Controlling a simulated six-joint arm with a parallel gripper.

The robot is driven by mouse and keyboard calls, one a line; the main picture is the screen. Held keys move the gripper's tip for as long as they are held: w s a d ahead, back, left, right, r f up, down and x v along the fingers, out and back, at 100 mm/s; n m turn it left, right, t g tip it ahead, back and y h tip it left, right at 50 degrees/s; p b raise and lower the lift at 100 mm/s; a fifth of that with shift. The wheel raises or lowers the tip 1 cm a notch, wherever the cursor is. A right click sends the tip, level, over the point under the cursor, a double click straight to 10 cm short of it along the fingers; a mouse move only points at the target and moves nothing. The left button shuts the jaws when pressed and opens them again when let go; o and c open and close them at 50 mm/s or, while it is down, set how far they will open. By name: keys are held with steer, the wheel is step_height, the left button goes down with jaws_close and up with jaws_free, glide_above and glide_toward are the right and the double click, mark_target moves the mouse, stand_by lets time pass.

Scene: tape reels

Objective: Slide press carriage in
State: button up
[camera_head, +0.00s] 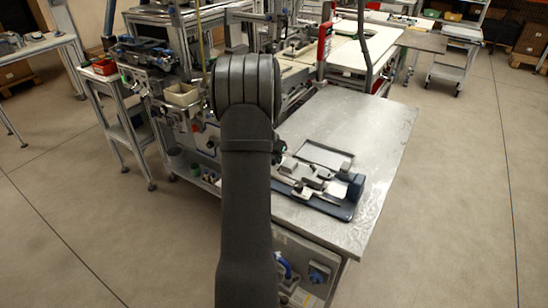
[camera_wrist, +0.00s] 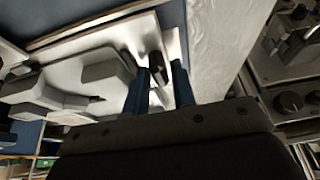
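The press fixture (camera_head: 322,204) lies on the metal table, a dark blue base with grey metal blocks and a dark blue end block (camera_head: 353,184). I cannot tell which block is the press carriage. In the wrist view, light grey blocks (camera_wrist: 95,75) sit on a pale plate to the left. My gripper (camera_wrist: 161,78) has two blue fingers standing apart. A small dark knob (camera_wrist: 156,64) shows between them, nearer the left finger; contact cannot be made out.
The metal table (camera_head: 375,120) is bare at its far and right parts. A shallow rectangular tray (camera_head: 323,155) lies behind the fixture. A machine frame with a beige bin (camera_head: 181,95) stands to the left. A grey panel with dark knobs (camera_wrist: 290,100) shows at right in the wrist view.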

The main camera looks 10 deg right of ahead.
mark_target(293, 165)
jaws_close()
steer(key=shift+s+d, duration=0.2)
steer(key=s+d, duration=0.4)
steer(key=d, duration=0.1)
steer(key=shift+s, duration=0.4)
jaws_free()
steer(key=shift+d, duration=0.1)
